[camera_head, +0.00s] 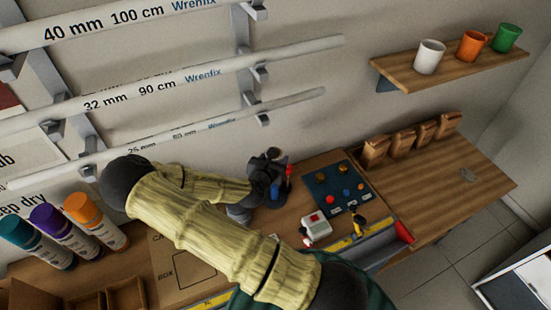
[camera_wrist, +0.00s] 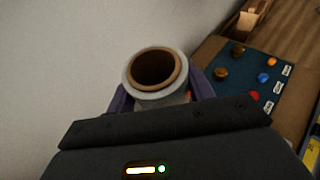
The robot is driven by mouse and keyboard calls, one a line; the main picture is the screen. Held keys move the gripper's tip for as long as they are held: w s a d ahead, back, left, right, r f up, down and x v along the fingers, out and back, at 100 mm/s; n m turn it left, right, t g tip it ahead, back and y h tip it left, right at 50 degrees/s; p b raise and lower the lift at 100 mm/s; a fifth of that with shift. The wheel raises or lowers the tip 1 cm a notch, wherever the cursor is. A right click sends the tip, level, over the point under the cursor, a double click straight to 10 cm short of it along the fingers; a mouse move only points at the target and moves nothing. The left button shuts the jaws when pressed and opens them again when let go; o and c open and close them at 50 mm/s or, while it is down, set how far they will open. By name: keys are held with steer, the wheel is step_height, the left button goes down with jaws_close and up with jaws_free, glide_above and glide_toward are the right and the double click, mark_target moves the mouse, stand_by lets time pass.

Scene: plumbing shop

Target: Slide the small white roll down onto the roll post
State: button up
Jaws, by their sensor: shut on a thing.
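The small white roll (camera_wrist: 163,98) shows in the wrist view, with a brown cardboard core open toward the camera. My gripper (camera_wrist: 161,92) is shut on it, with one purple finger on each side. In the head view my gripper (camera_head: 268,172) is at the back of the bench, near the wall, and my arm crosses in front.
A dark blue panel (camera_head: 322,190) with coloured knobs lies right of my gripper. A white-and-red device (camera_head: 316,228) is in front of it. Pipes on wall brackets hang above left. Spray cans (camera_head: 94,218) stand left.

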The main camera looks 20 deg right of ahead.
steer(key=shift+f, duration=0.15)
step_height(320, 180, down, 6)
steer(key=b, duration=0.5)
steer(key=shift+f+b, duration=0.15)
steer(key=shift+b, duration=0.25)
steer(key=shift+p, duration=0.4)
stand_by(1.3)
steer(key=shift+f+b, duration=0.55)
steer(key=shift+f, duration=0.15)
steer(key=o, duration=1.1)
steer(key=shift+o, duration=0.2)
steer(key=shift+s, duration=0.1)
